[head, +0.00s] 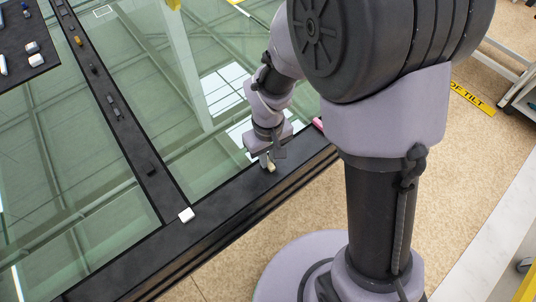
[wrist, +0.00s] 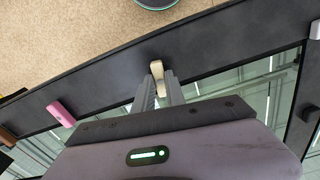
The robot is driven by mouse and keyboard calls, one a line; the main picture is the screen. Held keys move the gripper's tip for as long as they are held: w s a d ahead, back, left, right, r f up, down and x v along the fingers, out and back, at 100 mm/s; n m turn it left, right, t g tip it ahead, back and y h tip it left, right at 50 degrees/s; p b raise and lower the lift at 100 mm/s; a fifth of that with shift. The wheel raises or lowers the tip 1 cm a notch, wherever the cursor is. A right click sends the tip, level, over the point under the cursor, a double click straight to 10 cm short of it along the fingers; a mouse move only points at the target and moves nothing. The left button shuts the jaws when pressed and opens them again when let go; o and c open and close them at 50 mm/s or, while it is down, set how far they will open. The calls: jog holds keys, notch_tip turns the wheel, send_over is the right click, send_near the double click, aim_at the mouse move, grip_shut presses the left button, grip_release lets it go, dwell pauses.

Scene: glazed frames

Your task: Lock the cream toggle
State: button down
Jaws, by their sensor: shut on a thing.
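The cream toggle (head: 271,167) sits on the dark frame rail (head: 232,205) along the near edge of the glass. In the wrist view the toggle (wrist: 157,68) is a short, pale bar, its far end reaching past my fingertips across the rail. My gripper (head: 268,162) points down onto it. In the wrist view the fingers of my gripper (wrist: 158,88) are closed on the toggle's near part, one on each side. The fingers hide part of it, and I cannot tell whether it is locked.
A pink piece (wrist: 61,114) lies along the rail, and a white block (head: 186,215) sits where the dark crossbar (head: 122,122) meets it. Several small pieces line the crossbar. A dark panel (head: 20,35) with white pieces is at upper left. Glass panes fill the frame.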

jog(key=shift+n, duration=0.8)
jog(key=shift+w, duration=0.1)
jog(key=c, duration=1.4)
grip_release()
notch_tip(320, 180, up, 17)
jog(key=p, duration=0.6)
jog(key=shift+r, duration=0.2)
